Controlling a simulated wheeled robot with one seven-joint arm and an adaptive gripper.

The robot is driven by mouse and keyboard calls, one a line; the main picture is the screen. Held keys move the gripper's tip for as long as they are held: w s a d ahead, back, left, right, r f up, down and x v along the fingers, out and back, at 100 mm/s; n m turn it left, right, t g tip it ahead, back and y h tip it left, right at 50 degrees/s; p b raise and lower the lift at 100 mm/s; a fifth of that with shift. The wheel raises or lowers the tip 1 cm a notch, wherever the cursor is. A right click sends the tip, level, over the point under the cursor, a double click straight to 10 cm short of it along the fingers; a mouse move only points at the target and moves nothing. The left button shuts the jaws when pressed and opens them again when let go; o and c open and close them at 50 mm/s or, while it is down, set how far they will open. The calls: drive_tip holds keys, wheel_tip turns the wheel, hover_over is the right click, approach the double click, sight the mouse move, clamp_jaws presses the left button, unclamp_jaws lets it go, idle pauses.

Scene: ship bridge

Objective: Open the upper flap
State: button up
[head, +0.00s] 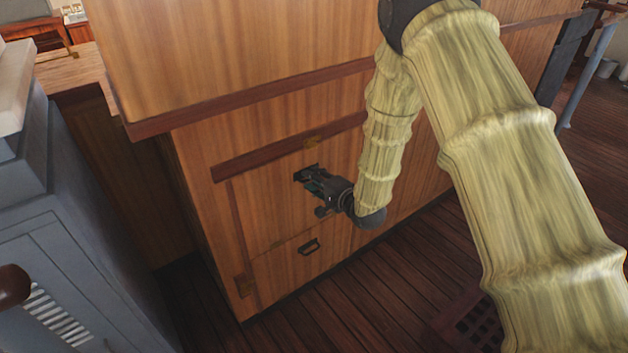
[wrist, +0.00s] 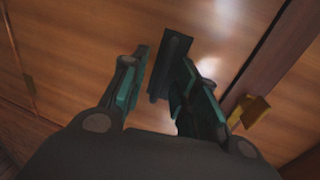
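The upper flap (head: 268,205) is a wooden panel on the cabinet side, below a dark red trim strip, and looks closed. Its dark handle (wrist: 172,62) shows in the wrist view, sticking out from the wood. My gripper (head: 308,176) is at this handle in the head view and hides part of it. In the wrist view my gripper (wrist: 163,62) has its two teal-edged fingers apart, one on each side of the handle. A gap shows between the left finger and the handle; the right finger is very close, and I cannot tell if it touches.
A lower panel with a dark handle (head: 309,246) sits below. A grey console (head: 75,230) stands at the left. Wooden floor (head: 370,300) is open in front of the cabinet.

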clamp_jaws()
drive_tip(key=shift+s+d+f, duration=0.1)
